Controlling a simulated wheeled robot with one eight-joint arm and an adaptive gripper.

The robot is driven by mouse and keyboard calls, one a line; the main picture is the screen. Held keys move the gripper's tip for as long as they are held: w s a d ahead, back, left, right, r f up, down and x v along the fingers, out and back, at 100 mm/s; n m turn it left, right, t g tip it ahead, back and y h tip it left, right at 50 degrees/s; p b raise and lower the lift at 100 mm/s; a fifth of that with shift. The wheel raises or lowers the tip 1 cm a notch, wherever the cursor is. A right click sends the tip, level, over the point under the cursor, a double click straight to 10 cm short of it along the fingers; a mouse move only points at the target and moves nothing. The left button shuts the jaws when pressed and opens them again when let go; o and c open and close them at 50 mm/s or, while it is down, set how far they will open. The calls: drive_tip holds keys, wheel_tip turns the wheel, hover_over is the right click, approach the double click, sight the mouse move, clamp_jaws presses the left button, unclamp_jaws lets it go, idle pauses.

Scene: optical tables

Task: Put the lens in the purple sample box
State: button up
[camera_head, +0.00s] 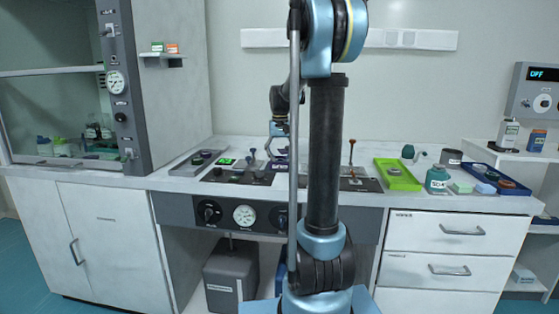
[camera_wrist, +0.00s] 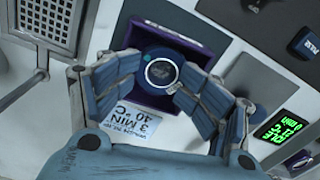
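I cannot tell the height of the lens over the box floor. In the head view my gripper (camera_head: 278,129) is over the bench, above the purple box (camera_head: 279,163), which my arm partly hides.
A white card (camera_wrist: 134,126) reading "3 MIN 40 °C" lies beside the box. A green display (camera_head: 227,161) and control panel stand left of it. A green tray (camera_head: 380,178), a teal bottle (camera_head: 437,180) and a blue tray (camera_head: 517,187) are on the right. A fume hood is left.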

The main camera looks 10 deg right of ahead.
sight(280, 160)
drive_tip(key=shift+r, duration=0.2)
wheel_tip(280, 160, up, 13)
drive_tip(key=shift+f, duration=0.2)
idle(0.4)
drive_tip(key=shift+s, duration=0.1)
